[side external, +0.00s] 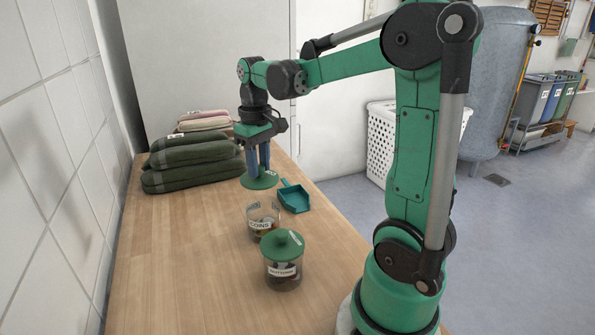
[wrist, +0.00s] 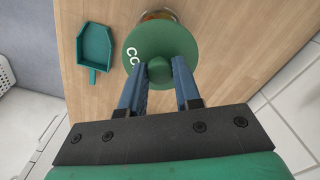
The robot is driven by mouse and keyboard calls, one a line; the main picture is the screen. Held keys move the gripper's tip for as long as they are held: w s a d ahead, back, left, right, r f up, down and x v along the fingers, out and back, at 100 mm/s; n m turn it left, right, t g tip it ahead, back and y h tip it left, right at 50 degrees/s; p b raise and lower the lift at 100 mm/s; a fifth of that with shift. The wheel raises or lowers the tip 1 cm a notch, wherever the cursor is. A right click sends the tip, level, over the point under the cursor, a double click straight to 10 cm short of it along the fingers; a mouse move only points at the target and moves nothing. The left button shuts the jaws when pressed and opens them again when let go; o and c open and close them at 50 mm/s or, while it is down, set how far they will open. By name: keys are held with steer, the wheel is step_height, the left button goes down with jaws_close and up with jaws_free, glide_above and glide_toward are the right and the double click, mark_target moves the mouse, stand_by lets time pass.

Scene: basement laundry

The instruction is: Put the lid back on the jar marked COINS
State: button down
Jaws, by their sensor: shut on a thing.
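The jar marked COINS (side external: 264,224) stands upright and uncovered on the wooden table, with coins inside. My gripper (side external: 260,170) is shut on the knob of a green lid (side external: 259,183) and holds it above the table, behind the COINS jar in the side view. In the wrist view my gripper (wrist: 160,74) has the knob between its blue fingers. The lid (wrist: 150,45) carries white letters that begin with CO. A strip of a glass jar (wrist: 158,15) shows past the lid's edge there; the lid hides the rest.
A jar marked BUTTONS (side external: 283,271) with a green lid on stands close in front of the COINS jar. A teal dustpan (side external: 293,197) lies to the right. Folded dark green towels (side external: 190,165) are stacked behind left. A tiled wall (side external: 50,150) bounds the left; the table's front left is clear.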

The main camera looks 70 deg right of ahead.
mark_target(260, 180)
steer(key=shift+f, duration=2.35)
steer(key=shift+f, duration=0.2)
steer(key=shift+c, duration=0.3)
jaws_free()
stand_by(0.3)
steer(key=shift+r, duration=3.55)
steer(key=shift+c, duration=0.2)
